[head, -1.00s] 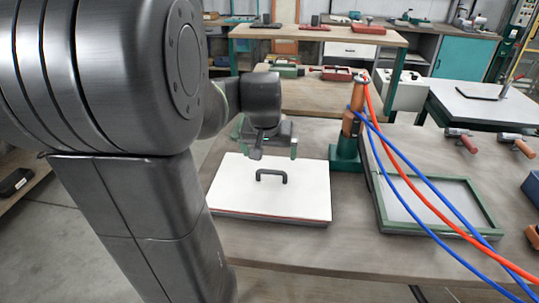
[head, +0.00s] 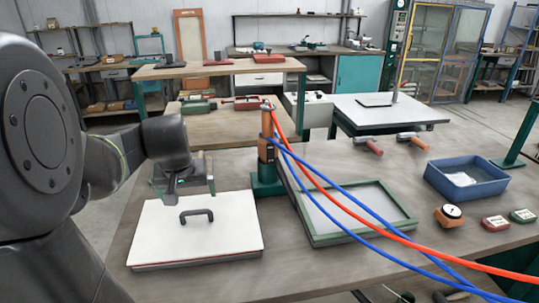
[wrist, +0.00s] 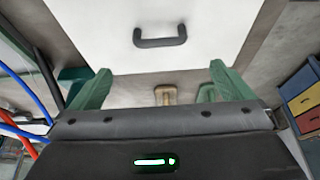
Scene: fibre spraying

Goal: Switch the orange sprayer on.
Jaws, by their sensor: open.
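The orange sprayer (head: 267,150) stands upright in a green holder (head: 266,183) on the table, with red and blue hoses at its top. I cannot make out its switch. My gripper (head: 184,188) is left of the sprayer, above the back of a white panel (head: 160,232). It is apart from the sprayer. In the wrist view, its two green fingers (wrist: 162,85) are spread, with nothing held between them. The sprayer is not clearly in the wrist view; blue and red hoses (wrist: 22,115) show at its left edge.
The white panel has a black handle (head: 197,215). A green-framed tray (head: 405,208) lies right of the sprayer, with the hoses crossing over it. Two hand tools (head: 369,146), a blue bin (head: 467,187) and a gauge (head: 449,215) are farther right.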

